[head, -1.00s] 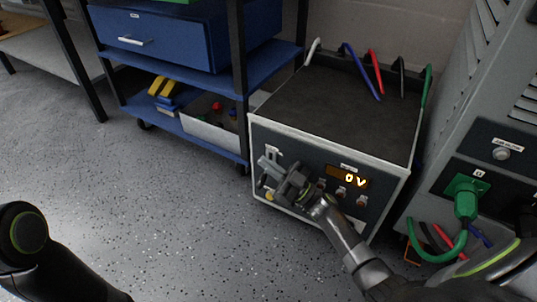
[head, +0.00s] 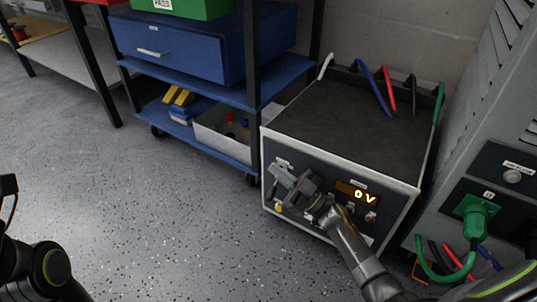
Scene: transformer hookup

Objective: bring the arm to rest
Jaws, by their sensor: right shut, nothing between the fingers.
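My right gripper (head: 283,182) is in front of the grey power unit (head: 345,118). It is shut and empty, close to the left part of the unit's dark front panel; I cannot tell whether it touches. The display (head: 364,195) reads 0 V. The gripper and wrist hide part of the panel's controls. A link of my left arm (head: 45,265) shows at the lower left; its gripper is not in view.
A blue cart (head: 225,88) with a drawer and a bin (head: 222,142) stands left of the unit. A grey cabinet (head: 475,150) with a green plug (head: 474,210) stands at the right. Coloured cables (head: 388,90) rise behind the unit. The floor at left is clear.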

